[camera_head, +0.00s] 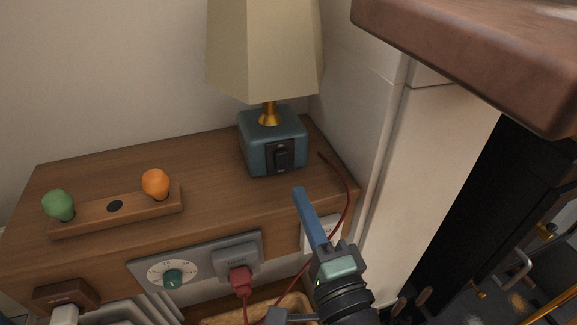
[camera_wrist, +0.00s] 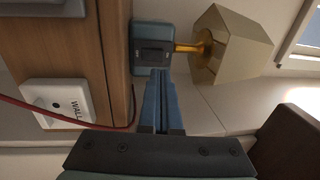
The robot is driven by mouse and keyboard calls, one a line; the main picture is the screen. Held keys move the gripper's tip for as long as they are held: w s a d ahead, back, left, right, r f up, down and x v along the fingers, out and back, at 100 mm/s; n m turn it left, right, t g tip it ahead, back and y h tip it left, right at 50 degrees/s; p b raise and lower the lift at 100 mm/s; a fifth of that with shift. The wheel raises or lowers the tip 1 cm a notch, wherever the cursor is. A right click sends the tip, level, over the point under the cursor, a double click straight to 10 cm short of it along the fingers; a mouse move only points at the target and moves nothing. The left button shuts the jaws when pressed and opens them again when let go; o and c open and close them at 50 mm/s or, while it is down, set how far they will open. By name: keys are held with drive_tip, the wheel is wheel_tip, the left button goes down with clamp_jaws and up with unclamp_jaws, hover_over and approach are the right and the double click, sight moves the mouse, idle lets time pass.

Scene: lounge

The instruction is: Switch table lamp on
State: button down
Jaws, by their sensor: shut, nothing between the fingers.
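The table lamp has a cream shade (camera_head: 265,50), a brass neck and a blue-grey square base (camera_head: 257,133). It stands upright at the right end of a wooden cabinet top. A dark rocker switch (camera_head: 281,156) is on the base's front face; it also shows in the wrist view (camera_wrist: 152,53). My gripper (camera_head: 300,192) is shut and empty, its blue fingers pointing up toward the base from in front and below. In the wrist view the fingertips (camera_wrist: 158,72) appear just short of the switch; contact cannot be told. The bulb is hidden by the shade.
A wooden holder (camera_head: 95,217) with green and orange bulbs sits left on the cabinet. A dial panel (camera_head: 150,268) and red plug (camera_head: 240,280) are on its front. A red cord (camera_head: 348,200) hangs at the right, near a white WALL socket (camera_wrist: 62,104). A brown ledge (camera_head: 480,45) juts out upper right.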

sight(282, 156)
drive_tip(key=x, duration=0.7)
drive_tip(key=shift+r, duration=0.1)
drive_tip(key=shift+w+r+p, duration=0.15)
drive_tip(key=shift+r+p, duration=0.2)
drive_tip(key=shift+p, duration=0.8)
drive_tip(key=shift+f+g, duration=0.25)
drive_tip(key=shift+g, duration=0.05)
